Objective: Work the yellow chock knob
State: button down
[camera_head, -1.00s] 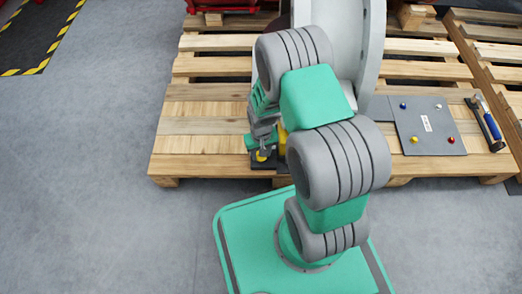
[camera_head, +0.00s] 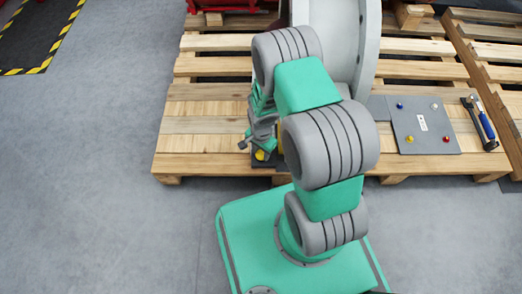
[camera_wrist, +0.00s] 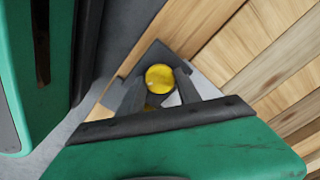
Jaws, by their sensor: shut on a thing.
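The yellow chock knob (camera_wrist: 158,77) is a round yellow cap in the wrist view, between the dark fingertips of my gripper (camera_wrist: 158,90). My gripper is shut on it, with one finger on each side. In the head view the yellow knob (camera_head: 260,155) shows small near the front edge of the pallet, on a dark base (camera_head: 262,166). My gripper (camera_head: 258,147) is tilted just above and around it there. The knob's lower part is mostly hidden by the fingers.
A large grey round valve body (camera_head: 365,40) stands on the wooden pallet (camera_head: 200,143), right behind my arm. A grey panel (camera_head: 425,128) with several coloured knobs lies at the right, beside blue-handled tools (camera_head: 487,124). The floor at the left is clear.

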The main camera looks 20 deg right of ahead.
aim_at(261, 154)
jog(key=m+p, duration=0.1)
jog(key=m, duration=0.3)
jog(key=shift+a+m, duration=0.1)
jog(key=shift+m, duration=0.2)
jog(key=shift+m+p, duration=0.3)
jog(key=shift+m, duration=1.6)
jog(key=c, duration=0.8)
grip_release()
jog(key=shift+c, duration=0.2)
notch_tip(261, 154, up, 8)
jog(key=p, duration=0.3)
jog(key=shift+f, duration=0.1)
